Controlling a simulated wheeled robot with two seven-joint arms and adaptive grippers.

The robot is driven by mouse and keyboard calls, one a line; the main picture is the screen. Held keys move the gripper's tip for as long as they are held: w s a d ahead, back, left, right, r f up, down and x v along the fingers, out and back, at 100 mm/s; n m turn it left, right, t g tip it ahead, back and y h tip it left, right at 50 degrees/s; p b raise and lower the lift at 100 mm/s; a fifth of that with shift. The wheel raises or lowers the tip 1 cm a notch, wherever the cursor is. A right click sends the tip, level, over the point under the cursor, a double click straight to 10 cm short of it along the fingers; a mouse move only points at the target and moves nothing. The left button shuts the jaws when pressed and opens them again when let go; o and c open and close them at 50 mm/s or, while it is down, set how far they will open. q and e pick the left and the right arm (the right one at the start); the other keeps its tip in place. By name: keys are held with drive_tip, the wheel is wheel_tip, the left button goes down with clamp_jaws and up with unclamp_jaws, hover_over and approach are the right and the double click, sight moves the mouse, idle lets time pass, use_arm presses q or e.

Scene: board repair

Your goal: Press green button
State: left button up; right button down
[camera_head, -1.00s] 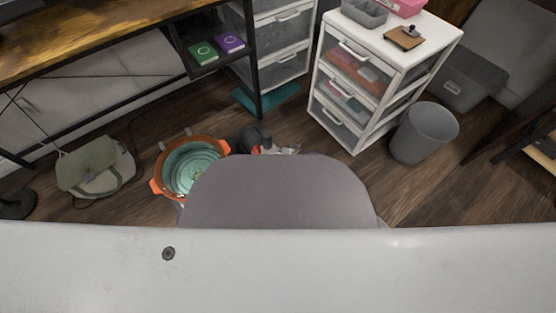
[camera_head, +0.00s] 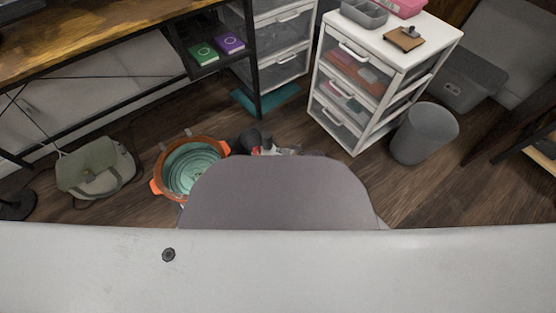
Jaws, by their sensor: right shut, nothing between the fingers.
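A green square piece (camera_head: 203,51) with a white ring mark lies on a dark shelf under the wooden desk, at the upper middle left. A purple one (camera_head: 230,43) with a similar mark lies beside it on its right. I cannot tell whether the green one is a button. A small dark shape with red and light parts, seemingly my right gripper (camera_head: 262,143), shows just beyond the grey rounded panel, which hides part of it. It is far below and in front of the shelf, apart from the green piece. My left gripper is not in view.
An orange basin (camera_head: 192,167) with a teal inside and a green bag (camera_head: 97,168) are on the floor at left. A white drawer unit (camera_head: 329,128) and a grey bin (camera_head: 424,134) stand at right.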

drive_tip(key=shift+f, duration=0.45)
idle(0.6)
drive_tip(key=shift+r+p, duration=0.45)
drive_tip(key=shift+p, duration=0.05)
idle(0.5)
